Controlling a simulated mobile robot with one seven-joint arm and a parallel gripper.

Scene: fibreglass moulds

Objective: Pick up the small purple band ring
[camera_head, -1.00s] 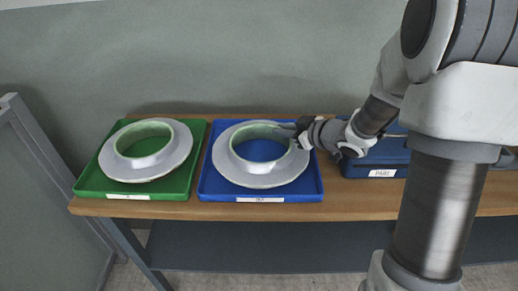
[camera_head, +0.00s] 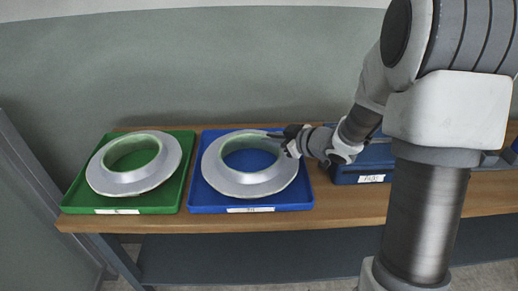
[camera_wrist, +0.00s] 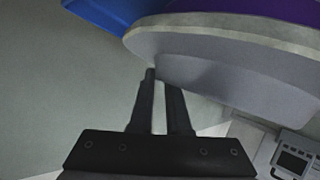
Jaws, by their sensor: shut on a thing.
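A pale grey flanged ring (camera_head: 232,184) with a raised round collar sits in the blue tray (camera_head: 197,206). My gripper (camera_head: 272,135) reaches in from the right, with its fingertips at the far right of the collar. In the wrist view, my gripper's two dark fingers (camera_wrist: 160,80) are close together, their tips at the pale ring's edge (camera_wrist: 150,40). The exact contact is hard to make out. A purple surface (camera_wrist: 225,14) shows beyond the pale rim there; I cannot tell if it is the purple band ring. No purple ring shows in the head view.
A second pale flanged ring (camera_head: 112,184) lies in a green tray (camera_head: 74,203) to the left. A dark blue bin (camera_head: 345,172) stands right of the blue tray, behind my arm. The wooden table's (camera_head: 150,223) front strip is clear. A wall stands behind.

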